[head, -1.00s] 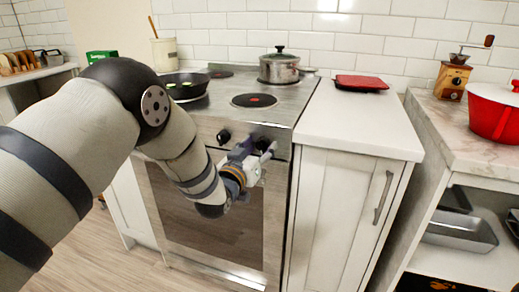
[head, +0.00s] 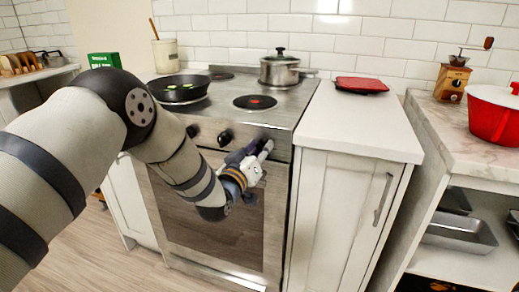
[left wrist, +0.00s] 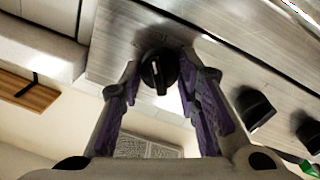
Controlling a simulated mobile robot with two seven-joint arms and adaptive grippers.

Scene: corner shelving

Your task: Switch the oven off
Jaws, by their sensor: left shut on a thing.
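The oven (head: 215,225) is a steel range with a glass door, and black knobs run along its front panel. My left gripper (head: 264,150) is at the right part of that panel. In the left wrist view its purple-lined fingers (left wrist: 158,76) are shut on a black knob (left wrist: 158,70) with a white pointer mark. The head view hides this knob behind the gripper. Two other knobs (left wrist: 253,110) show to the right in the wrist view. In the head view, a free knob (head: 225,137) is left of the gripper. My right gripper is not in view.
A frying pan (head: 178,90) with green pieces and a lidded pot (head: 279,68) stand on the cooktop. The front right burner (head: 255,102) is bare with a red centre. A red tray (head: 360,85) lies on the white counter (head: 345,125), otherwise clear.

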